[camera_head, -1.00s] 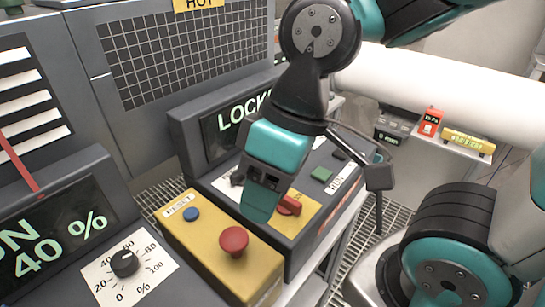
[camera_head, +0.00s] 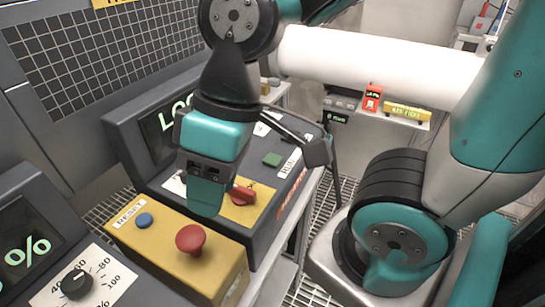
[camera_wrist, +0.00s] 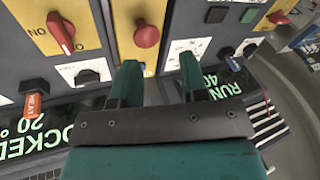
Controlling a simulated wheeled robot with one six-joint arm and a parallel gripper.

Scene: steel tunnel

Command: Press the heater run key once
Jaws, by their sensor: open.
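A green key (camera_head: 272,159) beside a RUN label sits on the sloped dark console (camera_head: 262,222) with the lit "LOC…" display (camera_head: 172,122). It is right of a red switch (camera_head: 243,195) on a yellow plate. I do not make it out in the wrist view, where an orange HEAT tag (camera_wrist: 33,105) shows at the left. My gripper (camera_head: 205,200) points down between the yellow RESET box and this console, left of the green key. In the wrist view my gripper (camera_wrist: 158,66) has its two fingers apart with nothing between them.
The yellow RESET box (camera_head: 165,240) with a red mushroom button (camera_head: 191,239) and a blue button (camera_head: 144,220) stands close to my gripper. A dial (camera_head: 77,283) is at lower left. A white pipe (camera_head: 370,65) runs behind on the right.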

